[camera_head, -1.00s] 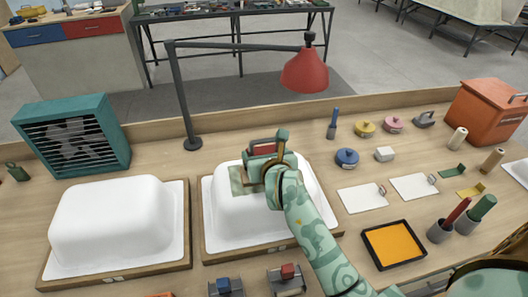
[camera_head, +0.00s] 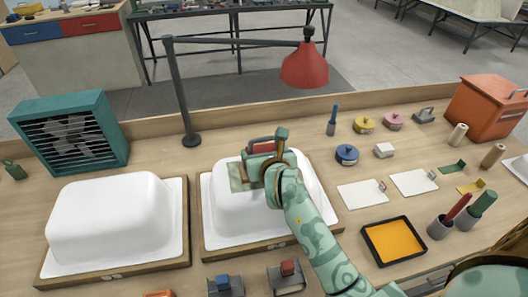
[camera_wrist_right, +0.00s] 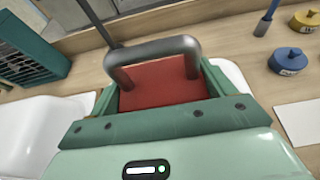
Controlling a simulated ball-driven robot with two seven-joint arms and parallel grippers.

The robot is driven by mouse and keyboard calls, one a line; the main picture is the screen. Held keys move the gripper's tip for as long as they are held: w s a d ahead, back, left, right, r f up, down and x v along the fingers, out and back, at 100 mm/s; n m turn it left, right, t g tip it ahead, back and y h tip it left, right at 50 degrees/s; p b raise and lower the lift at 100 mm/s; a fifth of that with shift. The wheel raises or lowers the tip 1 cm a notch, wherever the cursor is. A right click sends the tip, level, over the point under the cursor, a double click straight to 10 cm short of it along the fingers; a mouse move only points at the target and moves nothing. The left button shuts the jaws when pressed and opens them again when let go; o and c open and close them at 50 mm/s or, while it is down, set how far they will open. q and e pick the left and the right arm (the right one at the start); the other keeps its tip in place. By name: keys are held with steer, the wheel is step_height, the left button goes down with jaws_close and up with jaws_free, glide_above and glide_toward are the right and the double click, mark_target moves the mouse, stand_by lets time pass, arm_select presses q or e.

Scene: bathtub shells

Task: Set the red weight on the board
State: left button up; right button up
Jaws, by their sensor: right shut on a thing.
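The red weight (camera_wrist_right: 158,84) is a red block with a grey loop handle (camera_wrist_right: 150,50). My right gripper (camera_wrist_right: 160,98) is shut on it, with green jaw parts on both sides. In the head view the weight (camera_head: 261,142) is partly hidden by my right gripper (camera_head: 262,158), over the far part of the middle white tub shell (camera_head: 235,232). I cannot tell whether the weight touches anything below. A flat grey-green piece (camera_head: 236,178) shows on the shell beside my gripper. The shell sits on a wooden board (camera_head: 255,249). My left gripper is not in view.
Another white shell (camera_head: 105,225) is at left. A teal fan (camera_head: 68,138) and a red lamp (camera_head: 305,68) stand behind. White sheets (camera_head: 362,195), an orange tray (camera_head: 393,242) and a blue tin (camera_head: 347,154) lie right. Small red and blue clamp-like items (camera_head: 287,270) stand in front.

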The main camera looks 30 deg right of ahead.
steer(key=o, duration=1.8)
steer(key=shift+r, duration=0.25)
steer(key=shift+o, duration=0.8)
steer(key=shift+s+f, duration=0.1)
steer(key=shift+f, duration=0.25)
steer(key=shift+r, duration=0.1)
